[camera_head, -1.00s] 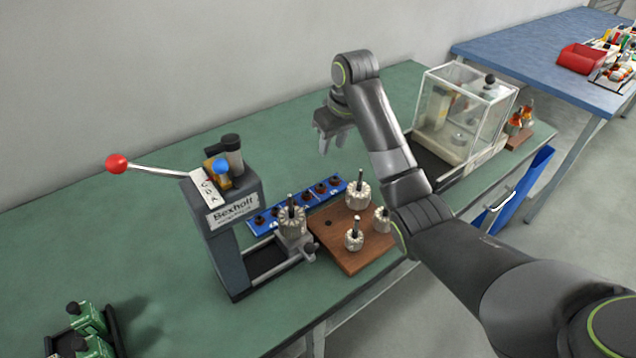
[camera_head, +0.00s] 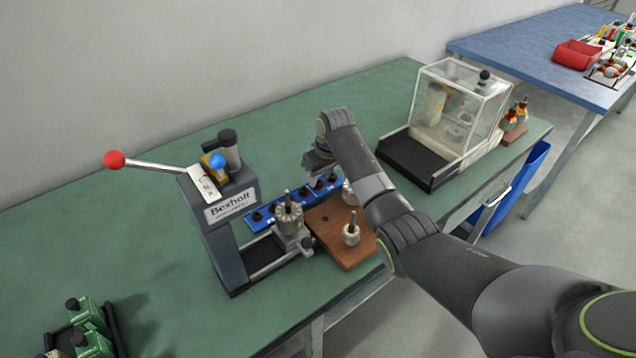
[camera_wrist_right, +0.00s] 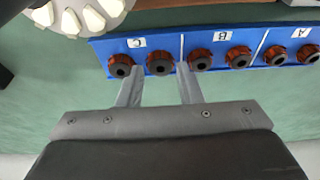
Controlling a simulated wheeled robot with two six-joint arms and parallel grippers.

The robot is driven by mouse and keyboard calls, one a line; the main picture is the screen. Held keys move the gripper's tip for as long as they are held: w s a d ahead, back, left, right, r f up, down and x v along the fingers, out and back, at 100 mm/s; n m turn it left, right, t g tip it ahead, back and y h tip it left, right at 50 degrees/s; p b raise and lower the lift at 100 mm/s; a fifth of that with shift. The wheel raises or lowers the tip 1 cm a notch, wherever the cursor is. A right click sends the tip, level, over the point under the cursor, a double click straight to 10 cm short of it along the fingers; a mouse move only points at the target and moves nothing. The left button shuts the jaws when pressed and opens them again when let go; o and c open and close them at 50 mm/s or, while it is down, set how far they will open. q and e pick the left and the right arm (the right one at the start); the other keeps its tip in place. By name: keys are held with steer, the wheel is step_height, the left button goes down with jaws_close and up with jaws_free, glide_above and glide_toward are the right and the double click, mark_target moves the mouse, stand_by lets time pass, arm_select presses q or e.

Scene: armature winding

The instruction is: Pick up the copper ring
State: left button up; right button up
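A blue tray (camera_head: 276,222) lies on the green bench, and the right wrist view shows it with compartments labelled C, B and A (camera_wrist_right: 256,43). Several copper-brown rings with black centres sit in it. One copper ring (camera_wrist_right: 160,63) in compartment C lies just beyond my open right gripper (camera_wrist_right: 158,84), in line with the gap between its two fingers. The gap is empty, and I cannot tell how high the fingertips are. In the head view my right gripper (camera_head: 319,174) is over the tray's far right end, and my arm hides part of the tray. My left gripper is out of view.
A grey press (camera_head: 232,215) with a red-knobbed lever stands left of the tray, holding an armature (camera_head: 289,218). A wooden board (camera_head: 335,243) with armatures is in front of the tray. A clear-covered machine (camera_head: 458,110) stands at right. The bench behind the tray is clear.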

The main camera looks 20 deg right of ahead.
steer(key=shift+x, duration=0.85)
steer(key=shift+a, duration=0.1)
steer(key=c, duration=0.6)
steer(key=shift+r, duration=0.1)
